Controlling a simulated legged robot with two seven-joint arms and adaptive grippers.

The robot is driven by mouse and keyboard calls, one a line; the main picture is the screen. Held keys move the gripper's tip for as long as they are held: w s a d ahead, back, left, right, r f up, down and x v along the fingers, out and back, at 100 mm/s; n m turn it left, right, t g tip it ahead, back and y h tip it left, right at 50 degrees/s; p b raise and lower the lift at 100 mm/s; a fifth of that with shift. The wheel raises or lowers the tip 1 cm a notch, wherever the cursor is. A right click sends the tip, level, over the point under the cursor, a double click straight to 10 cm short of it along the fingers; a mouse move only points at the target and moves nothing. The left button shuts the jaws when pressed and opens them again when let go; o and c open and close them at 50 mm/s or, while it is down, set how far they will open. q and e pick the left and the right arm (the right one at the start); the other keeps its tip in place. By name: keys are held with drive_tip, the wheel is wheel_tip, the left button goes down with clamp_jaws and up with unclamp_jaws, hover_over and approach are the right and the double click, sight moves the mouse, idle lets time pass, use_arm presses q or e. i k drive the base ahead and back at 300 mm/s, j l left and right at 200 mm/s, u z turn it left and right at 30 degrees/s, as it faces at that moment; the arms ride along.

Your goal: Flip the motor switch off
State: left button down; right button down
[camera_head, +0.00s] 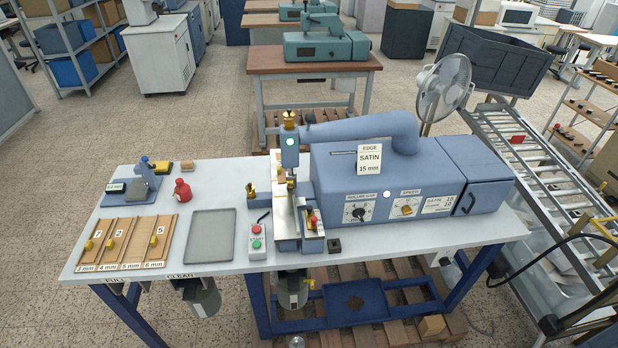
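A blue-grey foil stamping machine (340,185) stands on the right half of the white table. A small control box (258,255) with a red button above a green button sits at the table's front, left of the machine's vertical column. A red-topped control (312,220) also shows on the machine's front right of the column. Neither of my grippers is in view.
The white table (230,170) also holds a grey tray (210,237), a wooden rack (125,242) with numbered slots, a red bottle (182,190) and a small gauge stand (145,185). A roller conveyor (545,165) stands at the right. A fan (445,85) is behind the machine.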

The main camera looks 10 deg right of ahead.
sight(444, 261)
drive_tip(key=z, duration=1.35)
